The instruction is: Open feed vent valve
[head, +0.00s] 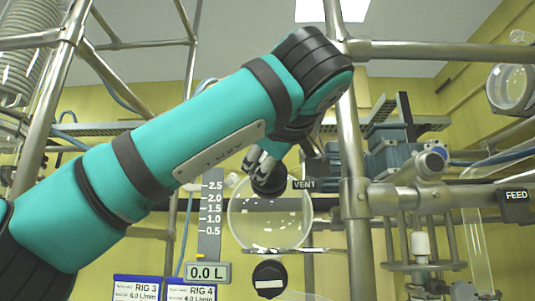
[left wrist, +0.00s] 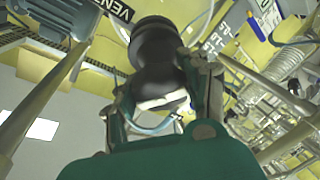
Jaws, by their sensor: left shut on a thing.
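The black vent valve knob (head: 270,184) sits at the top of a round glass vessel (head: 270,218), beside a black VENT label (head: 304,184). My left gripper (head: 262,166) reaches it from above and is shut on the knob. In the left wrist view, the knob (left wrist: 155,48) stands between the two fingers of the gripper (left wrist: 158,88), with the VENT label (left wrist: 116,9) near it. The fingers partly cover the knob, and I cannot tell its turn position. My right gripper is not in view.
A level scale (head: 211,215) and a 0.0 L display (head: 207,272) stand left of the vessel. A second black knob (head: 269,278) is below it. Steel frame posts (head: 354,200) rise close on the right. A FEED label (head: 515,195) hangs at far right.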

